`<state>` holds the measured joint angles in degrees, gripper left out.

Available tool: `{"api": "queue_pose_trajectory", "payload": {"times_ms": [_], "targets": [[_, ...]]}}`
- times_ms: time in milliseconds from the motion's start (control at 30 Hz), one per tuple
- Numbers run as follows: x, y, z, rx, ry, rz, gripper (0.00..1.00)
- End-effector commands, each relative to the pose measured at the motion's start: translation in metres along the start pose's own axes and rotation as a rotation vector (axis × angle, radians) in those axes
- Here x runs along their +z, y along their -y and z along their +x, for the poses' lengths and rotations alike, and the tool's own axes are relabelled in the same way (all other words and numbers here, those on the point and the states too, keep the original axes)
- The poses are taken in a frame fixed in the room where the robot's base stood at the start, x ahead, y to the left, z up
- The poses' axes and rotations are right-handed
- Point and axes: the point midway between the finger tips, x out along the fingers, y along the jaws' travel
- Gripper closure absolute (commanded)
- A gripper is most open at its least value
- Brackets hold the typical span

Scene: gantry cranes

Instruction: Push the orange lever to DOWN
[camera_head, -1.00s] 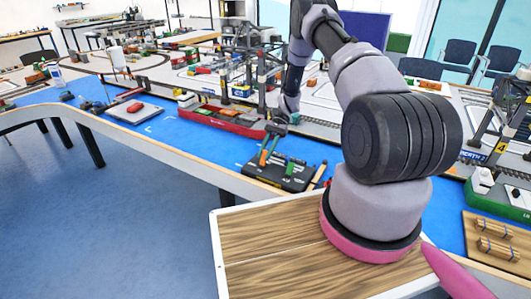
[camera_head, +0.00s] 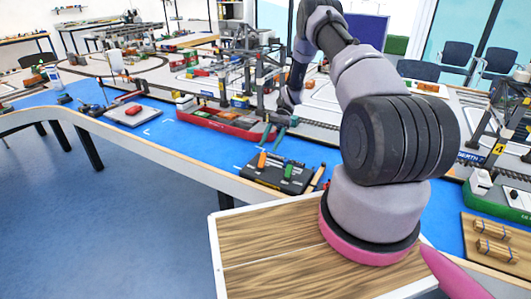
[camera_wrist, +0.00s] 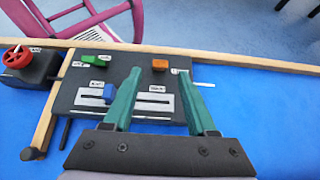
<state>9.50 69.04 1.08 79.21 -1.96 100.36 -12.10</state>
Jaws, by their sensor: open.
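The orange lever (camera_wrist: 159,65) stands near the far edge of a black control panel (camera_wrist: 122,75) in the wrist view. The lever (camera_head: 262,159) also shows on the panel's left part in the head view. A white label beside it is partly covered by a finger, and I cannot read it. My gripper (camera_wrist: 160,73) is open and empty, its green fingers spread on either side of the lever's line of sight. In the head view my gripper (camera_head: 274,134) hangs behind and above the panel, apart from the lever.
A box with a red handwheel (camera_wrist: 16,57) stands to the left. A wooden rail (camera_wrist: 240,58) runs along the table edge. Blue tabletop (camera_wrist: 260,110) is clear at right.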

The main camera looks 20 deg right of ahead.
Motion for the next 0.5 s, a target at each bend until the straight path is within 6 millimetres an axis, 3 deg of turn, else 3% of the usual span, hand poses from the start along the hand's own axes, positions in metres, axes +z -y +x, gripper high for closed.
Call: {"api": "queue_pose_trajectory", "payload": {"times_ms": [200, 500], "targets": [[-0.001, 0.000, -0.040, -0.002, -0.001, -0.002, 0.43], [0.000, 0.000, -0.056, 0.001, 0.001, 0.000, 0.43]]}}
